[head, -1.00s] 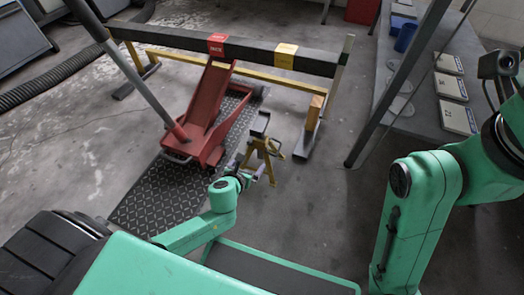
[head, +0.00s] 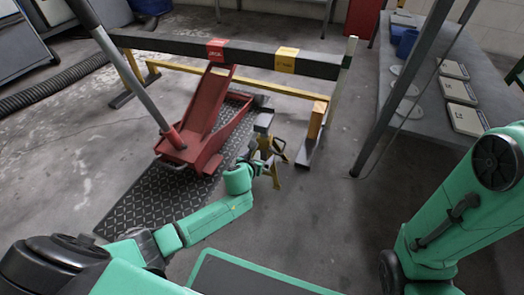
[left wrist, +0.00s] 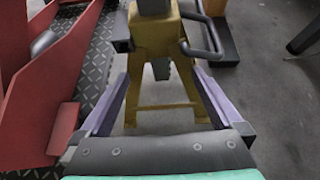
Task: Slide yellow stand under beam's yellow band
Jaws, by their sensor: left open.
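The yellow stand (head: 275,175) with a dark top stands upright on the floor, on the near side of the beam (head: 145,42). The beam's yellow band (head: 286,60) is farther back and slightly right of the stand. My left gripper (head: 268,163) is at the stand's near side and partly hides it. In the left wrist view the stand (left wrist: 155,45) shows between the two open fingers (left wrist: 160,85), with gaps to each finger. Its lower crossbar lies between them, and its top is cut off. My right gripper is out of view.
A red floor jack (head: 190,145) stands left of the stand on a dark tread plate (head: 150,200), its arm rising to the beam's red band (head: 216,50). The beam's right post (head: 318,120) is close right of the stand. A grey bench (head: 395,125) stands farther right.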

